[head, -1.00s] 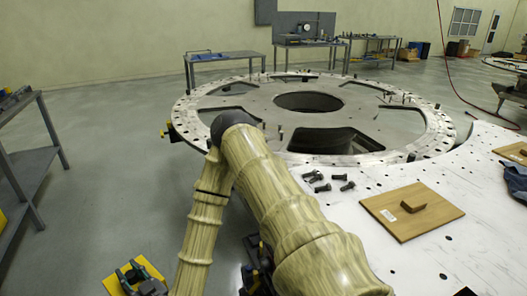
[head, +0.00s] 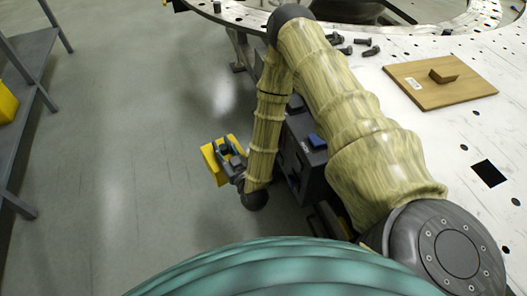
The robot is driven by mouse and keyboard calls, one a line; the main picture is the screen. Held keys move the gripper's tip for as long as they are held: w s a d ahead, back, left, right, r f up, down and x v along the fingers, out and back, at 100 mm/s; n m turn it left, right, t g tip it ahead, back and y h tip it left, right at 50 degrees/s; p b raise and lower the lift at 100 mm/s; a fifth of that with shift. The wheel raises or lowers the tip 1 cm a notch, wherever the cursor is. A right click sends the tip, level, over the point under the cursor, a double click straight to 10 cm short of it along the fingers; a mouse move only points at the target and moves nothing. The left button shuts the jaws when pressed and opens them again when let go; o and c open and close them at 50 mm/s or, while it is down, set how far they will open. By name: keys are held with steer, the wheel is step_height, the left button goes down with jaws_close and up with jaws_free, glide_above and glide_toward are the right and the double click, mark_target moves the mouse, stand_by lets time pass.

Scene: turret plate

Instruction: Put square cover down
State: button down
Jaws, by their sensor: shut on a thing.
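My gripper (head: 228,152) hangs low over the grey floor, left of the white table, with my arm bent down to it. It is shut on a flat yellow plate with straight edges (head: 209,164), which looks like the square cover. The plate is tilted and partly hidden behind the fingers. It is clear of the table. A dark square opening (head: 488,173) shows in the white table top at the right.
The white table (head: 450,140) carries a wooden board with a block handle (head: 425,92) and several dark bolts (head: 362,42). The round turret plate (head: 235,15) is at the top. A grey shelf with a yellow bin (head: 6,103) stands left. Floor between is clear.

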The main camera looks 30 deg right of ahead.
steer(key=w+d+f+m+h+b, duration=0.1)
steer(key=d+f+b, duration=0.45)
steer(key=f, duration=0.35)
steer(key=w+d+f+h+b, duration=0.1)
steer(key=d+f+b, duration=0.5)
steer(key=f, duration=0.4)
steer(key=w+d+f+m+h+b, duration=0.1)
steer(key=w+d+f+b, duration=0.1)
steer(key=d+f+b, duration=0.45)
steer(key=w+d+f+b, duration=1.05)
steer(key=w+b, duration=0.25)
steer(key=b, duration=0.5)
steer(key=f+b, duration=0.1)
steer(key=f, duration=0.2)
steer(key=f+b, duration=0.2)
steer(key=f, duration=0.1)
steer(key=f+b, duration=0.1)
steer(key=f, duration=0.3)
steer(key=shift+w+a+b, duration=0.15)
steer(key=shift+a+b, duration=0.15)
steer(key=shift+b, duration=0.1)
steer(key=shift+r, duration=0.1)
steer(key=c, duration=1.2)
jaws_free()
steer(key=shift+o, duration=0.3)
